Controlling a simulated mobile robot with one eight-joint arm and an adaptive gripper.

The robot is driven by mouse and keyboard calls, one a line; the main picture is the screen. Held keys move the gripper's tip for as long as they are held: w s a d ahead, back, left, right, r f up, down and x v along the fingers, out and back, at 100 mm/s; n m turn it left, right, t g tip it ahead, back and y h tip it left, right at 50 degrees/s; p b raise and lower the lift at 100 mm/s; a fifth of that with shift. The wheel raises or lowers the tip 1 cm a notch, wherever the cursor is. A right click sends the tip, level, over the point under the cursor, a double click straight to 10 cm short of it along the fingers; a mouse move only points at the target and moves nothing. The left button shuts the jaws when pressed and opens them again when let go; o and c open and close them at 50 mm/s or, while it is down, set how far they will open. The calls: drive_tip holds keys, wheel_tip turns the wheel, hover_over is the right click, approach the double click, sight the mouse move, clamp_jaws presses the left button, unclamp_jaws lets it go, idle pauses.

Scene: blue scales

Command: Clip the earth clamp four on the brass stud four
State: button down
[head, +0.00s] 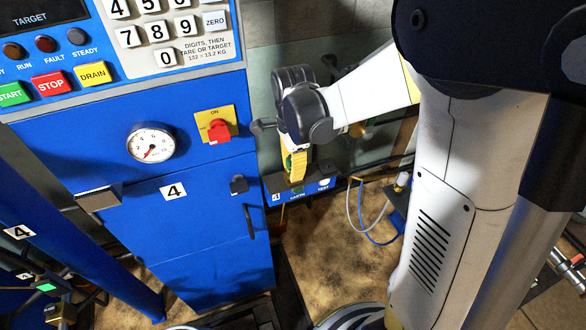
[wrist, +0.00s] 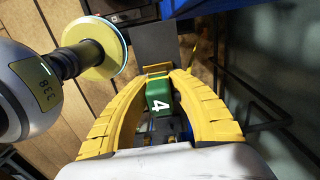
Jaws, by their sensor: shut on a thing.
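The earth clamp four is a green block with a white 4 (wrist: 159,103), seen in the wrist view between my yellow fingers. My gripper (wrist: 158,75) is shut on it. In the head view my gripper (head: 297,168) points down just above a small blue ledge (head: 277,185) marked 4 and EARTH; I cannot tell whether the clamp touches it. Only a sliver of green shows there beside the fingers. I cannot make out the brass stud four; it may be hidden by the gripper or arm.
A blue cabinet (head: 215,245) marked 4, with a gauge (head: 151,143) and a red switch (head: 219,130), stands left of my gripper. Its dark handle (head: 248,220) juts out near the ledge. A blue and a grey cable (head: 362,230) hang right of the ledge.

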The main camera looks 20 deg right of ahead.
drive_tip(key=shift+f, duration=0.4)
drive_tip(key=c, duration=1.2)
unclamp_jaws()
wheel_tip(320, 180, up, 12)
drive_tip(key=s+n+t, duration=0.2)
drive_tip(key=s+n, duration=0.2)
drive_tip(key=n, duration=0.2)
drive_tip(key=s+n+t, duration=0.2)
drive_tip(key=s+n, duration=0.2)
drive_tip(key=n, duration=0.2)
drive_tip(key=s+r+n+t, duration=0.1)
drive_tip(key=s+n+t, duration=0.2)
drive_tip(key=n, duration=0.3)
drive_tip(key=shift+s, duration=0.85)
